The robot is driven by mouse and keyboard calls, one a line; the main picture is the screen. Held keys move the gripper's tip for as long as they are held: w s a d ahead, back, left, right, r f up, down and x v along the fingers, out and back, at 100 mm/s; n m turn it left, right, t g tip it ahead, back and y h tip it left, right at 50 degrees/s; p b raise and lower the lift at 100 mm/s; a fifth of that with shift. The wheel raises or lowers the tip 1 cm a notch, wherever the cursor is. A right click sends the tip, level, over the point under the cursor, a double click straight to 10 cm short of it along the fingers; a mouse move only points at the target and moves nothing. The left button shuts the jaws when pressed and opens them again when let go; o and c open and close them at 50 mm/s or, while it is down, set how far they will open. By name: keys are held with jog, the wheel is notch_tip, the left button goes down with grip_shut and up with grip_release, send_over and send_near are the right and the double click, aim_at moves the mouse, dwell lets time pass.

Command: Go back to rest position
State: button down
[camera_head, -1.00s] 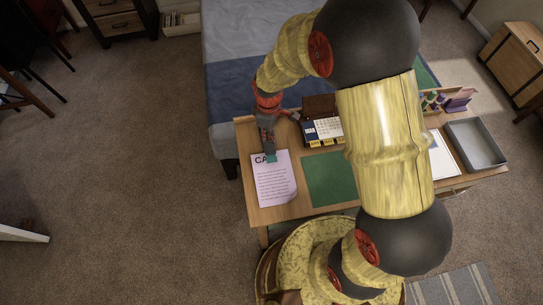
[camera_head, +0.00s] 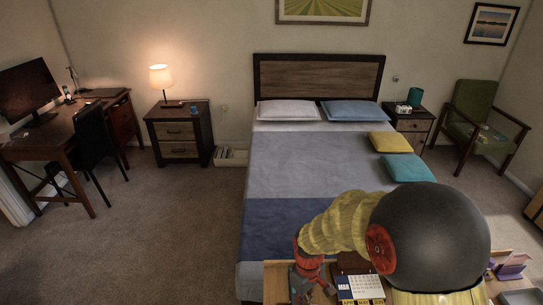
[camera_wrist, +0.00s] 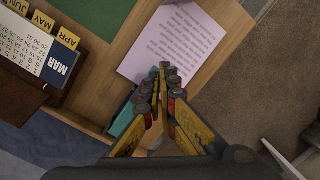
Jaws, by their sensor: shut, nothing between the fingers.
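My gripper (camera_wrist: 164,68) is shut with nothing between its fingers in the wrist view. Its fingertips show over the edge of a pale lilac printed sheet (camera_wrist: 178,42) on the wooden desk (camera_wrist: 228,22). I cannot tell the height between them. A teal piece (camera_wrist: 124,116) shows beside the left finger, partly hidden by it. In the head view my gripper (camera_head: 303,283) is at the bottom, over the desk's left end, and its fingertips are hard to make out.
A calendar (camera_head: 359,288) with yellow tabs stands on the desk, right of my gripper. A green blotter (camera_wrist: 98,12) lies beyond the sheet. The bed (camera_head: 290,215) is behind the desk. Purple holders (camera_head: 512,265) and a grey tray (camera_head: 522,297) are at the desk's right. Carpet (camera_head: 140,250) is clear at left.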

jog(key=s+d+r+m+t, duration=0.2)
jog(key=s+d+r, duration=0.1)
jog(key=r, duration=0.7)
jog(key=s+d+r+m+t, duration=0.2)
jog(key=s+r, duration=0.4)
jog(key=r, duration=0.4)
jog(key=s+d+r+m+t, duration=0.3)
jog(key=s+r, duration=0.1)
jog(key=r, duration=0.6)
jog(key=shift+s+d+m, duration=0.3)
jog(key=shift+s+m, duration=0.05)
jog(key=shift+m, duration=0.05)
